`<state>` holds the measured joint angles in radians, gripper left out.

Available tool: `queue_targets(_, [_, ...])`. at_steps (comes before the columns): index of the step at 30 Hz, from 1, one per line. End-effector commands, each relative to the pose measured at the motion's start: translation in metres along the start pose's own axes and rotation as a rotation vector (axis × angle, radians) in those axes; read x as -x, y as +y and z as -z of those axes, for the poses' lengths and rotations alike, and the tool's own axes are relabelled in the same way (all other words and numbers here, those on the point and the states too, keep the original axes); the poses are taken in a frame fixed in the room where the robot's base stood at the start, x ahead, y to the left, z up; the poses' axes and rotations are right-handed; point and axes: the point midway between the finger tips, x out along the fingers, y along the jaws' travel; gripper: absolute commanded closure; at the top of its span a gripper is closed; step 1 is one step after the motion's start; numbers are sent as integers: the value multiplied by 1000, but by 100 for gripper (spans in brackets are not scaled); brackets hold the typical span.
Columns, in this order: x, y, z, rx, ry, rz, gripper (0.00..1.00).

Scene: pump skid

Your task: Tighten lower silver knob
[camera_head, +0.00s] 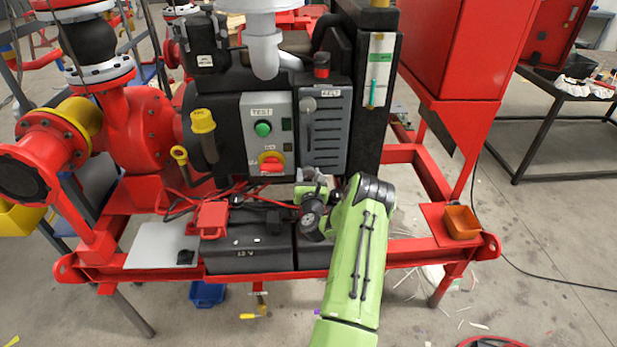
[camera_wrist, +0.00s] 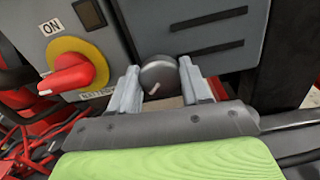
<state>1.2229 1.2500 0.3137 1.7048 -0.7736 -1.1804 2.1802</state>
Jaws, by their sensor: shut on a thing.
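The lower silver knob (camera_wrist: 154,84) is a round grey knob with a pale pointer mark on its face. It sits at the lower edge of the grey slotted panel (camera_wrist: 215,32). In the wrist view my gripper (camera_wrist: 158,73) is shut on the knob, one pale finger on each side. In the head view my gripper (camera_head: 311,188) is just below the slotted panel (camera_head: 326,130), and I cannot make out the lower knob there. Another small silver knob (camera_head: 307,104) shows higher on that panel.
Left of the knob is a red rotary switch (camera_wrist: 72,76) on a yellow disc, with a green button (camera_head: 262,129) above it. Red cables (camera_wrist: 40,140) and black battery boxes (camera_head: 247,256) lie below. The red skid frame (camera_head: 400,252) runs along the front.

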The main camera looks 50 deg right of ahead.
Motion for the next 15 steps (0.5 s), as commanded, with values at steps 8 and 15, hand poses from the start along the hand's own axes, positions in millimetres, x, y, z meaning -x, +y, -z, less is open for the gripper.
queue_targets(8, [0, 0, 1, 260, -1, 1, 83])
queue_targets(15, [0, 1, 1, 470, -1, 1, 83])
